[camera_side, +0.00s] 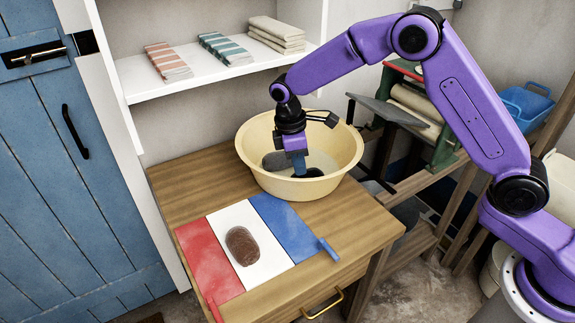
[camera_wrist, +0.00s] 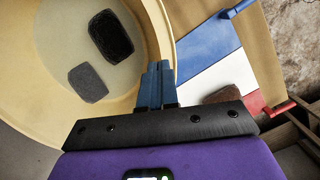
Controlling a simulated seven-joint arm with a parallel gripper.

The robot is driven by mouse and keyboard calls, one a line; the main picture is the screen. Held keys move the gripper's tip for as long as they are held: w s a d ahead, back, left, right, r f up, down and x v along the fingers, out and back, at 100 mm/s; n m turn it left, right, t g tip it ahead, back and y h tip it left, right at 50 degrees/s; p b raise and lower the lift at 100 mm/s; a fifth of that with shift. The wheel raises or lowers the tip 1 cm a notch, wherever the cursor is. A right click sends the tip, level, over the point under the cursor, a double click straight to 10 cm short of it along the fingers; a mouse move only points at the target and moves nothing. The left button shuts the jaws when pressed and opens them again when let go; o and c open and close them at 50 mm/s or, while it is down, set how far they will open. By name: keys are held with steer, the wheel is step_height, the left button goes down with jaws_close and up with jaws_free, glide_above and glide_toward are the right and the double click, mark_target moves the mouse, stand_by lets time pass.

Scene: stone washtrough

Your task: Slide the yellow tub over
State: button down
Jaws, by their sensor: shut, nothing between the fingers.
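The yellow tub (camera_side: 272,183) is a round, pale yellow basin standing upright on the wooden table; its wall also shows in the wrist view (camera_wrist: 35,110). My gripper (camera_side: 301,172) points down into the tub, its blue fingers within the rim. In the wrist view my gripper (camera_wrist: 159,68) is shut and empty, with its fingertips close to the tub's wall. I cannot tell whether they touch it. Inside the tub lie a black block (camera_wrist: 110,35) and a grey block (camera_wrist: 87,82). In the side view my gripper partly hides the tub's inside.
In front of the tub, red (camera_side: 208,260), white (camera_side: 232,217) and blue (camera_side: 285,228) panels lie on the table (camera_side: 185,185). A brown oval block (camera_side: 241,246) rests on the white panel. A shelf (camera_side: 190,85) with folded cloths stands behind. Bare tabletop shows left of the tub.

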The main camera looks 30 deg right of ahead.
steer(key=shift+r, duration=0.1)
steer(key=w+a, duration=0.5)
steer(key=a, duration=0.5)
steer(key=shift+w+a, duration=0.25)
steer(key=shift+a, duration=0.1)
steer(key=c, duration=1.2)
jaws_free()
steer(key=shift+c, duration=0.2)
steer(key=s+d+r+n+t+y, duration=0.1)
steer(key=s+d+r+n+t, duration=0.15)
steer(key=d+r, duration=0.6)
steer(key=s+d+n+t+y, duration=0.1)
steer(key=s+d+n, duration=0.3)
steer(key=s+d, duration=0.6)
steer(key=d+t, duration=0.1)
steer(key=d, duration=0.1)
steer(key=shift+s+d, duration=0.2)
steer(key=shift+d, duration=0.1)
